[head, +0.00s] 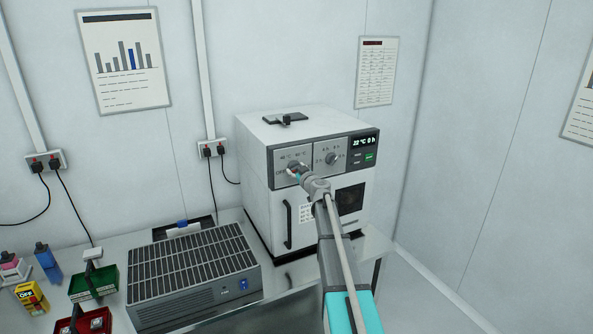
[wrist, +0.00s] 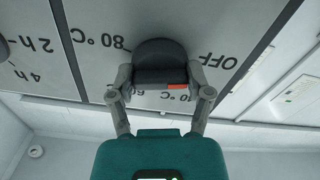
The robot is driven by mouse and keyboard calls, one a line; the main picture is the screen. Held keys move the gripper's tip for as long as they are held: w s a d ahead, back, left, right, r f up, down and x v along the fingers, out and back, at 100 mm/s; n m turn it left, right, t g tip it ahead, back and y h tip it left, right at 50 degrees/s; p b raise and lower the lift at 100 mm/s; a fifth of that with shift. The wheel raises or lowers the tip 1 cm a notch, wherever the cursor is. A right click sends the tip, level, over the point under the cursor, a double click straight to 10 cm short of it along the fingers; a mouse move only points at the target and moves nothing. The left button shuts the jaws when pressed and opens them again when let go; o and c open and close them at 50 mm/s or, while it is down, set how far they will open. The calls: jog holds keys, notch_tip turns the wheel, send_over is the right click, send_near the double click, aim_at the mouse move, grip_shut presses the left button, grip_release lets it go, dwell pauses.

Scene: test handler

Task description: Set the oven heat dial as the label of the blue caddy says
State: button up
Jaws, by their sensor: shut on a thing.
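The white oven (head: 255,170) stands on the bench with its grey dial panel facing me. My gripper (head: 297,173) is at its left dial, the heat dial, mostly covering it. In the wrist view my gripper (wrist: 160,80) is shut on the dark round heat dial (wrist: 160,52), one finger on each side. That view is upside down. The dial's orange mark (wrist: 177,87) is on the lower edge, right of middle, by partly hidden °C lettering. OFF is to its right and 80 °C to its left. No blue caddy can be made out clearly, nor its label text.
The time dial (head: 331,158) is right of the heat dial, beside a display (head: 364,141) reading about 22 °C 0 h. A grille-topped grey unit (head: 195,270) stands front left. Green (head: 105,285) and red (head: 70,325) caddies are left of it. A small blue item (head: 182,224) shows behind it.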

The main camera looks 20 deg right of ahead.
jog(key=shift+m, duration=0.4)
jog(key=m, duration=0.9)
jog(key=shift+m, duration=0.4)
jog(key=m, duration=0.3)
jog(key=shift+m, duration=0.3)
jog(key=m, duration=0.3)
jog(key=shift+m, duration=0.3)
jog(key=m, duration=0.3)
jog(key=shift+m, duration=0.3)
jog(key=m, duration=0.6)
jog(key=shift+r, duration=0.1)
jog(key=shift+m, duration=0.3)
